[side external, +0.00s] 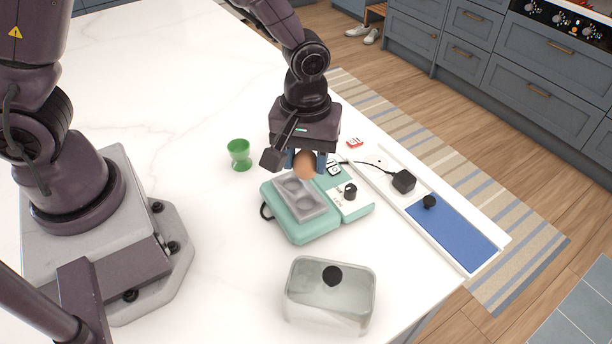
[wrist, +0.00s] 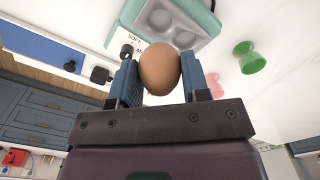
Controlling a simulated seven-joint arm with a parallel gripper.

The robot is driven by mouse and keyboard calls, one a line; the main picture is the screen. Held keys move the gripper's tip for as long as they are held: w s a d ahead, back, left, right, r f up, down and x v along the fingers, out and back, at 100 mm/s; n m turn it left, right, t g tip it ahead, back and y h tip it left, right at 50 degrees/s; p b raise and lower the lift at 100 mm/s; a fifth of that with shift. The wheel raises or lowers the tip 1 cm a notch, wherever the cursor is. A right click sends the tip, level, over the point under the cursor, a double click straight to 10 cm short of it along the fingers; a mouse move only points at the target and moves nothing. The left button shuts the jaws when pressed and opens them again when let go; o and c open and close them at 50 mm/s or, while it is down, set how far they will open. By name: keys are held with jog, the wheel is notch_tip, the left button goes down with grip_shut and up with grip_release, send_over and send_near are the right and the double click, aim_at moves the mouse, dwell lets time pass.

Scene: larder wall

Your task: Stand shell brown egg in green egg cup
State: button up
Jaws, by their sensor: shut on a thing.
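A brown egg (side external: 304,165) is held between the blue fingers of my gripper (side external: 305,161), above the back part of the mint-green egg cooker. In the wrist view the egg (wrist: 160,69) sits between both fingers (wrist: 159,80), which touch its sides. The green egg cup (side external: 239,154) stands upright on the white counter, to the left of my gripper and apart from it. It looks empty. The green cup also shows at the right of the wrist view (wrist: 252,63).
The mint cooker (side external: 308,226) has a grey tray (side external: 299,196) with hollows and a black knob. A clear lid (side external: 330,292) with a black knob lies in front. A white tray with a blue panel (side external: 452,235) is at right.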

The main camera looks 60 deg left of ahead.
jog(key=a+r+n, duration=0.1)
jog(key=a+r, duration=0.1)
jog(key=a, duration=0.1)
jog(key=n, duration=1)
send_over(240, 155)
jog(key=a, duration=0.2)
jog(key=shift+w+a+f+n, duration=0.15)
jog(key=shift+w+f+n, duration=0.2)
jog(key=shift+f+n, duration=0.2)
jog(key=shift+f, duration=4.7)
jog(key=o, duration=0.8)
